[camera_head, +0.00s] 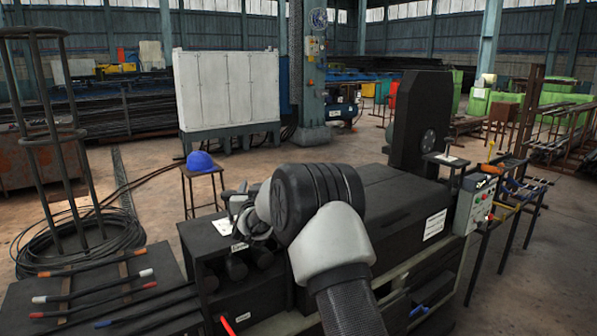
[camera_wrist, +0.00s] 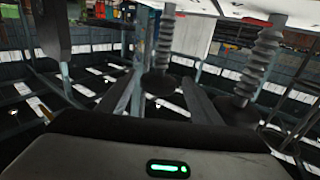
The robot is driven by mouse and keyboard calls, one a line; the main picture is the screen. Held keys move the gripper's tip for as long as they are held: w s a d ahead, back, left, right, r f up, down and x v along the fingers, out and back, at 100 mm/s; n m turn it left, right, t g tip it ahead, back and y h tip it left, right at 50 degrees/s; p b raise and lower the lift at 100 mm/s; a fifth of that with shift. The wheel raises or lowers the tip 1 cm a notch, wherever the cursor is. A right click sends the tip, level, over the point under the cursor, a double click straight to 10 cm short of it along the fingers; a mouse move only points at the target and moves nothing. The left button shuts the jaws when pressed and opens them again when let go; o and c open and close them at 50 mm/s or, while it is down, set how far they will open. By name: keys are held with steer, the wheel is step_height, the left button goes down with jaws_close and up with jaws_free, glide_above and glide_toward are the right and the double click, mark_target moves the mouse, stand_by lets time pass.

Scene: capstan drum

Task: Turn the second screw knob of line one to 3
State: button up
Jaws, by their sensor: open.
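In the wrist view, which is upside down, two dark ribbed screws stand out from a pale plate (camera_wrist: 225,5). One screw knob (camera_wrist: 160,82) lies between the fingers of my gripper (camera_wrist: 161,77); whether they touch it I cannot tell. The other screw knob (camera_wrist: 238,110) is to the right, outside the right finger. Small red marks show by the screw bases. My gripper is open. In the head view my gripper (camera_head: 243,205) is over a white plate (camera_head: 228,226) on the black machine's left end. My arm hides part of this spot, and I cannot read any scale.
The long black machine body (camera_head: 395,205) runs to the right behind my arm. A grey control box (camera_head: 474,205) is at its right end. A stool with a blue helmet (camera_head: 201,161) stands behind the left end. Rods with coloured ends (camera_head: 95,290) lie at lower left.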

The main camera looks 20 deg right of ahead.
steer(key=shift+d+n+y, duration=0.35)
steer(key=shift+n+y, duration=0.25)
steer(key=shift+y, duration=0.5)
steer(key=n+y+p, duration=0.2)
steer(key=shift+r+y, duration=0.2)
steer(key=shift+y, duration=0.2)
steer(key=n+y+p, duration=0.1)
steer(key=y+p, duration=0.1)
steer(key=p, duration=0.1)
steer(key=shift+r+n+y, duration=0.15)
steer(key=shift+n+y, duration=0.25)
steer(key=n+g+y+p, duration=0.1)
steer(key=n+y+p, duration=0.1)
steer(key=p, duration=0.3)
steer(key=shift+a+n+y+p, duration=0.1)
steer(key=shift+n+y+p, duration=0.2)
steer(key=shift+y, duration=0.6)
steer(key=v, duration=1.7)
steer(key=s+a+r+m+g+h+p, duration=0.1)
steer(key=s+r+m+g+h+p, duration=0.3)
steer(key=s+r+h, duration=0.5)
steer(key=shift+s+a+r+g, duration=0.25)
steer(key=shift+s+r+g, duration=0.95)
steer(key=shift+s+r, duration=2)
steer(key=shift+w+r, duration=0.55)
steer(key=shift+w, duration=0.15)
